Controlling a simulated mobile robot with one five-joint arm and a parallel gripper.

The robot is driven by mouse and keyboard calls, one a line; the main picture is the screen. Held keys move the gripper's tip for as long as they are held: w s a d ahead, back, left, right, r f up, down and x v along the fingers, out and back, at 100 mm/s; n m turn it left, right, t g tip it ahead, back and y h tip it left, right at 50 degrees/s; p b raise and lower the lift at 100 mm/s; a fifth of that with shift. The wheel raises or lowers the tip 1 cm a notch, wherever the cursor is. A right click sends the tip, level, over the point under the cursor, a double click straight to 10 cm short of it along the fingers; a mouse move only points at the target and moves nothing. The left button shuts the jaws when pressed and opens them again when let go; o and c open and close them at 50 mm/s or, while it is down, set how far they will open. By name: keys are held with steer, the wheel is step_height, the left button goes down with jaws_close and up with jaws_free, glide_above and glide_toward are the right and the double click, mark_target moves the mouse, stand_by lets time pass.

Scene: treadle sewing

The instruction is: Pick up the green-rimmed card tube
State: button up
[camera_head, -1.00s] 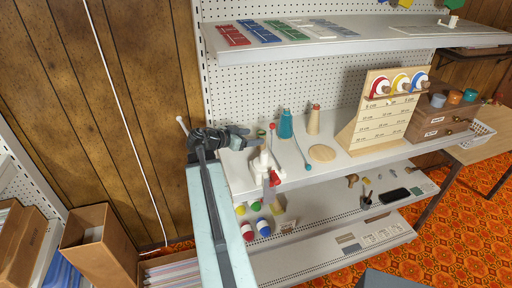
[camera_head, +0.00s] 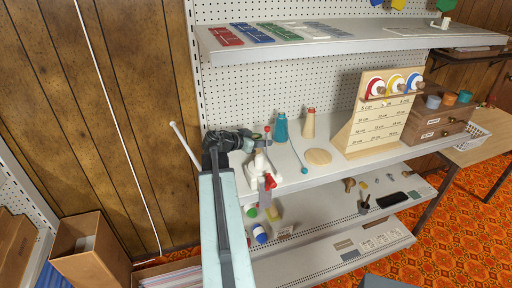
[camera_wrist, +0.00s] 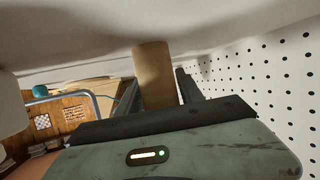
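A plain brown card tube (camera_wrist: 155,75) shows in the wrist view between the two dark fingers of my gripper (camera_wrist: 157,85). The left finger is close against the tube's edge, and a narrow gap seems to show by the right finger. The tube's lower end is hidden behind the gripper body, and no green rim shows there. In the head view my gripper (camera_head: 256,140) is over the left end of the middle shelf, beside a white stand with red parts. The tube is hard to make out there behind my gripper.
On the middle shelf (camera_head: 345,170) stand a teal bottle (camera_head: 281,127), a tan cone (camera_head: 309,123), a round wooden disc (camera_head: 318,156) and a wooden rack (camera_head: 375,125) with spools. The pegboard (camera_head: 270,82) is close behind. An upper shelf (camera_head: 300,46) hangs above.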

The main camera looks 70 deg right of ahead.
steer(key=c, duration=0.7)
step_height(320, 180, up, 10)
steer(key=p, duration=1)
steer(key=shift+r, duration=0.2)
steer(key=shift+c, duration=0.2)
